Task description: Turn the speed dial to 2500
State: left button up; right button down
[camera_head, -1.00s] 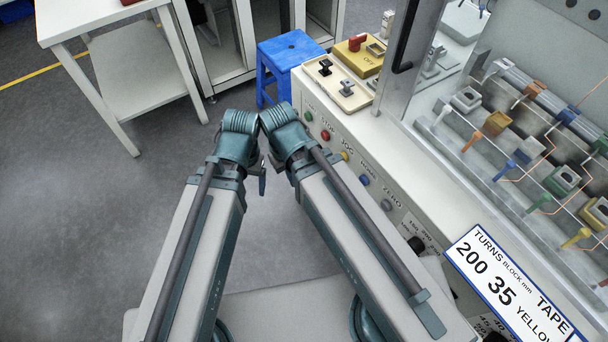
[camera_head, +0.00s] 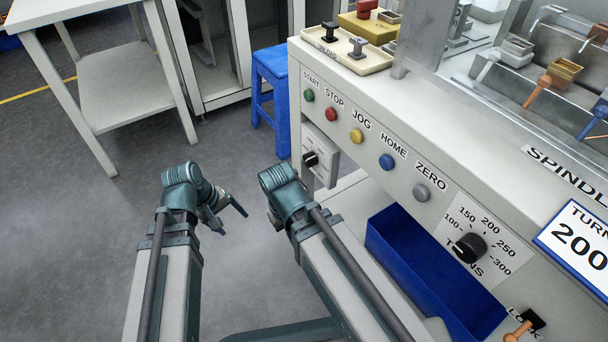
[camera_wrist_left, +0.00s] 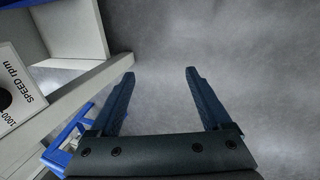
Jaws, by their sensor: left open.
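The speed dial (camera_head: 310,159) is a small black knob on a pale plate at the near left end of the machine front, below the STOP button. In the left wrist view, part of the speed dial (camera_wrist_left: 4,98) shows at the left edge, beside the label SPEED rpm and a 1000 mark. Its pointer setting cannot be read. My left gripper (camera_head: 225,218) is in front of the machine, to the left of the dial and apart from it. In the wrist view, my left gripper (camera_wrist_left: 158,75) is open and empty over the floor. My right gripper's fingers are hidden behind its wrist.
The machine front carries several coloured buttons and a TURNS dial (camera_head: 470,247). A blue bin (camera_head: 420,275) sits below. A blue stool (camera_head: 271,90) and a white table (camera_head: 125,85) stand behind. Grey floor is free around my left gripper. My right arm (camera_head: 300,205) lies close beside it.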

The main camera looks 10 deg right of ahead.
pick_arm(q)
jog(key=w+d+r+n+t+h, duration=0.25)
jog(key=d+r+n+h, duration=0.2)
jog(key=n, duration=0.35)
jog(key=n+t+h, duration=0.1)
jog(key=n+h, duration=0.4)
jog(key=n, duration=0.5)
send_near(306, 161)
jog(key=shift+y, duration=0.25)
jog(key=b+x, duration=0.5)
jog(key=x, duration=0.3)
jog(key=shift+w, duration=0.1)
jog(key=shift+w+d+f+b, duration=0.2)
jog(key=shift+w+d+b, duration=0.1)
jog(key=shift+d, duration=0.35)
jog(key=shift+s, duration=0.1)
grip_shut()
